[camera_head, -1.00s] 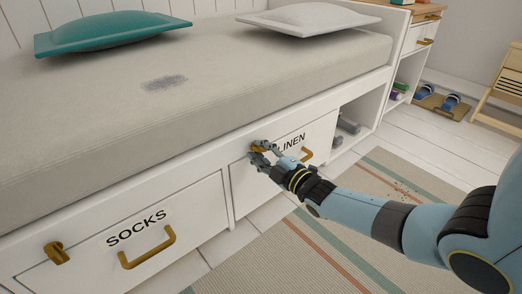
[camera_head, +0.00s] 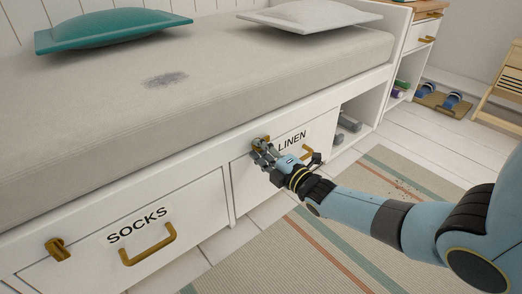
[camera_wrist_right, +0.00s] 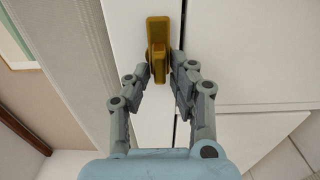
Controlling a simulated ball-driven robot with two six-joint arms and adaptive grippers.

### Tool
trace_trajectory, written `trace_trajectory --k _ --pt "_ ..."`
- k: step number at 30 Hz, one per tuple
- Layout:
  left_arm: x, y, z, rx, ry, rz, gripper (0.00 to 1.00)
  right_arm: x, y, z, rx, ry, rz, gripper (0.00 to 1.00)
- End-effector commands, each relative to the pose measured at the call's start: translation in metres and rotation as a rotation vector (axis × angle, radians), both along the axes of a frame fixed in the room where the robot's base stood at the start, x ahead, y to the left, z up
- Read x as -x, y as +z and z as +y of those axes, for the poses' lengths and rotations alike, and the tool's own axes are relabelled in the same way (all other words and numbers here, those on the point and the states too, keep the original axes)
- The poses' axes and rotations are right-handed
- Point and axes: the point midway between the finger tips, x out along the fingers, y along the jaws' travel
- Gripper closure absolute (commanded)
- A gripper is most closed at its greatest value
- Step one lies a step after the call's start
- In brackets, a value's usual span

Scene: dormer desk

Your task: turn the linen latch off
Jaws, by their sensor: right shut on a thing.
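The brass linen latch (camera_head: 261,140) sits at the upper left of the white drawer front labelled LINEN (camera_head: 291,141), under the bench's edge. My right gripper (camera_head: 261,150) is at the latch, its fingers partly covering it in the head view. In the right wrist view the latch (camera_wrist_right: 158,32) shows as an upright brass piece with a raised part, and the fingers of the right gripper (camera_wrist_right: 162,68) are closed on its near end. The left gripper is in neither view.
The SOCKS drawer (camera_head: 200,205) at the left has its own brass latch (camera_head: 57,250) and handle (camera_head: 148,246). The LINEN drawer's handle is partly behind my right gripper. A grey cushion (camera_head: 200,75) tops the bench. A striped rug (camera_head: 270,255) lies on the floor in front.

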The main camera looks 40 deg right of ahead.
Motion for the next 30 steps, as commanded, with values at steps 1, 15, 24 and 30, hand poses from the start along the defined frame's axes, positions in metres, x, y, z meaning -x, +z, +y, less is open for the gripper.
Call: trace_trajectory --k 1,15,24,30 --pt "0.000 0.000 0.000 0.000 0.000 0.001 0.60 0.002 -0.003 0.000 0.002 0.000 0.005 1.00" --pt "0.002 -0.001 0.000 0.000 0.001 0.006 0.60 0.001 -0.001 0.000 0.001 0.000 0.003 0.65" --pt "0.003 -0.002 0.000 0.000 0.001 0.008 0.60 0.032 -0.002 -0.003 0.001 0.001 0.006 0.65" --pt "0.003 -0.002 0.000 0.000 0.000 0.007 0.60 0.077 -0.002 -0.006 0.001 0.001 0.006 0.65"
